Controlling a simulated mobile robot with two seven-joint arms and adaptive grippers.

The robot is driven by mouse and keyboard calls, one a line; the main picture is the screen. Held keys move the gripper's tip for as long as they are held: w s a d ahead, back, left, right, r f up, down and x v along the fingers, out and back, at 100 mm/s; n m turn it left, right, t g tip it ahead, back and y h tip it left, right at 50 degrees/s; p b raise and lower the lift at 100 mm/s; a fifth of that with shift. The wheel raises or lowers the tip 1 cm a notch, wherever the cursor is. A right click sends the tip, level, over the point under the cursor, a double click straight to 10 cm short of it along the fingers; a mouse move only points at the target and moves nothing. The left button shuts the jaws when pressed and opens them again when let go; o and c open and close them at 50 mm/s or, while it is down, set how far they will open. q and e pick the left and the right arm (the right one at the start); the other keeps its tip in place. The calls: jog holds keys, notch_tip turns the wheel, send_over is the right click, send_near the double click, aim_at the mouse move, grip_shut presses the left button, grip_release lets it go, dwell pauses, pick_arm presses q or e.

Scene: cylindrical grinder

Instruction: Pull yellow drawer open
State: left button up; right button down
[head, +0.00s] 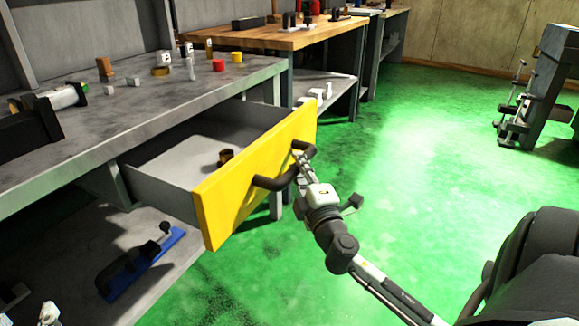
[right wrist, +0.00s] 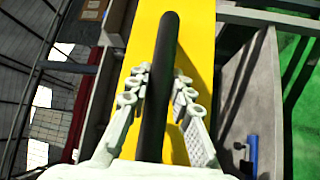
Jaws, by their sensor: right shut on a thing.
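The yellow drawer (head: 225,205) stands pulled out from under the grey workbench, its grey inside showing. A small brown part (head: 225,157) lies in it. The drawer's black bar handle (head: 270,183) is on the yellow front. My right gripper (head: 301,164) is shut on the handle near its far end. In the right wrist view the fingers (right wrist: 160,105) lie on both sides of the black bar (right wrist: 157,85), in front of the yellow face (right wrist: 200,50). My left gripper (head: 35,308) shows only partly at the bottom left edge, so its jaws are unclear.
The grey workbench top (head: 110,110) holds several small parts, including a red one (head: 218,65) and a yellow one (head: 237,57). A blue-based tool (head: 145,265) lies on the lower shelf. A wooden-topped bench (head: 270,38) stands behind.

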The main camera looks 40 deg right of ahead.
pick_arm(q)
jog(key=shift+s+d+r+t, duration=0.3)
jog(key=shift+s+d+r, duration=0.05)
jog(key=shift+r, duration=0.15)
pick_arm(e)
jog(key=shift+s+d, duration=0.25)
jog(key=shift+s, duration=0.45)
jog(key=c, duration=1.3)
grip_release()
jog(key=v, duration=1.2)
pick_arm(q)
jog(key=shift+s+a+f, duration=0.1)
pick_arm(e)
jog(key=shift+a+f, duration=0.1)
